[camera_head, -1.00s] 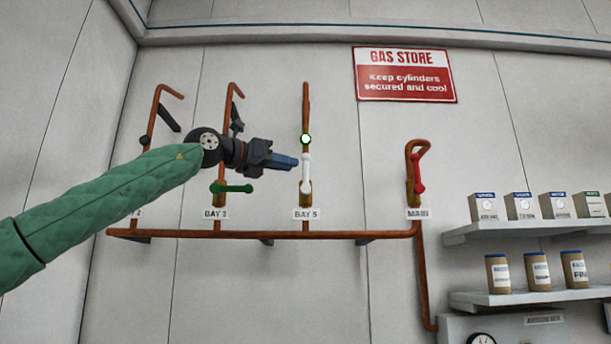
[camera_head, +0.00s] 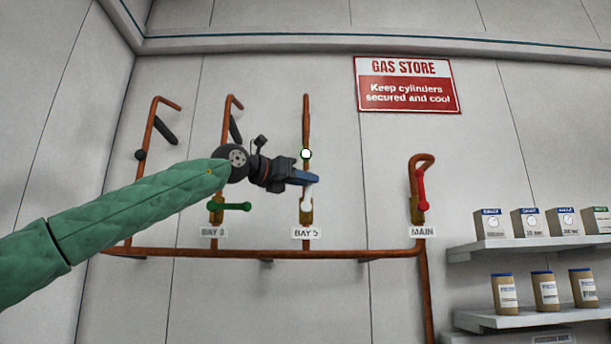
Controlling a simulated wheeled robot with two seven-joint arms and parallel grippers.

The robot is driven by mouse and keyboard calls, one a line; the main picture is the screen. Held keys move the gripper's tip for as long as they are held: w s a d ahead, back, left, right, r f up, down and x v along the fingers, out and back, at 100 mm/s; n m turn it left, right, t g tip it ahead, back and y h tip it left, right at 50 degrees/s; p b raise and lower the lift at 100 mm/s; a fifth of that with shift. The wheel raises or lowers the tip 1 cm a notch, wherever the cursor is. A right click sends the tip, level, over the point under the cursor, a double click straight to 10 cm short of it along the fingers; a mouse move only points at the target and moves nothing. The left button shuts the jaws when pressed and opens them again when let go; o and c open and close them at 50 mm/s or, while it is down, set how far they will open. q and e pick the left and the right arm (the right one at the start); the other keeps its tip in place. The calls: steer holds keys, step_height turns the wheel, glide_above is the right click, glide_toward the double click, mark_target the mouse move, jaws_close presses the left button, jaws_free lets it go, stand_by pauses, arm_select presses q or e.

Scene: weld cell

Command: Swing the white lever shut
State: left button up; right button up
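The white lever (camera_head: 305,196) is on the copper pipe above the BAY 5 label (camera_head: 305,233). It stands upright, along the pipe, on a brass valve body (camera_head: 306,216). My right gripper is out of view.
A green lever (camera_head: 230,206) lies level on the pipe to the left. A red lever (camera_head: 421,189) stands upright at the MAIN label (camera_head: 424,232). A copper pipe (camera_head: 350,254) runs below. Shelves with boxes and jars (camera_head: 546,290) are at right.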

arm_select(q)
steer(key=shift+w+d, duration=0.25)
steer(key=shift+w, duration=0.15)
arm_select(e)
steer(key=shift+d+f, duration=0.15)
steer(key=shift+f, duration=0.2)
arm_select(q)
jaws_close()
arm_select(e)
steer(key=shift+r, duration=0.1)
